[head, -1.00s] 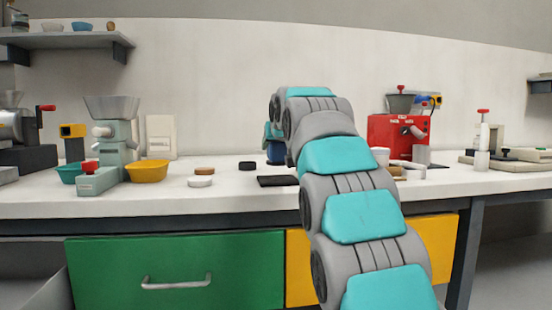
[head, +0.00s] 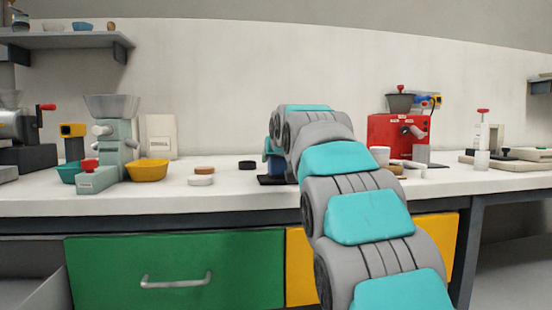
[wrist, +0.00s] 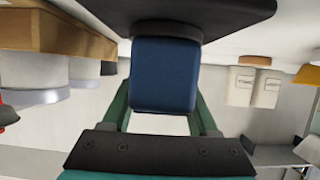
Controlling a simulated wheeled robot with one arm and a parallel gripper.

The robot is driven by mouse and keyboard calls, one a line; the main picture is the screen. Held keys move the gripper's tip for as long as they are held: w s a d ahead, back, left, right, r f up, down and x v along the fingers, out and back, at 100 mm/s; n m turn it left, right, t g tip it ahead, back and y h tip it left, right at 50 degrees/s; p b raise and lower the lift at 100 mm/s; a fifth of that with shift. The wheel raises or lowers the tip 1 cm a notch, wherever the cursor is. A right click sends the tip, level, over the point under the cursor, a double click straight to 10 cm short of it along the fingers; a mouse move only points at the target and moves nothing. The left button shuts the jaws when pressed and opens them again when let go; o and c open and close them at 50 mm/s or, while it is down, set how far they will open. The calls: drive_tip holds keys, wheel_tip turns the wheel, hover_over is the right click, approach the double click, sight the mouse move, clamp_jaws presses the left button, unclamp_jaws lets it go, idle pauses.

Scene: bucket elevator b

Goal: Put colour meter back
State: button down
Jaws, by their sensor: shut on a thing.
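The colour meter (wrist: 165,75) is a blue block with a dark end, held between the greenish fingers of my gripper (wrist: 163,95) in the wrist view. In the head view the blue meter (head: 276,167) shows just left of my arm, partly hidden by it. A flat black pad (head: 272,181) lies on the bench under it, and shows as the dark slab (wrist: 200,10) at the top of the wrist view. The meter's dark end is at the pad; I cannot tell for sure whether they touch. My arm hides most of the gripper in the head view.
A grey-green grinder (head: 115,140), a yellow bowl (head: 147,171), and white (head: 200,181) and brown (head: 204,170) discs stand to the left. A black disc (head: 247,164) is close by. A red machine (head: 385,135) and a white cup (head: 380,154) stand to the right.

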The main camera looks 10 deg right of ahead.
drive_tip(key=shift+c, duration=0.8)
unclamp_jaws()
drive_tip(key=shift+r, duration=0.15)
drive_tip(key=v, duration=1.2)
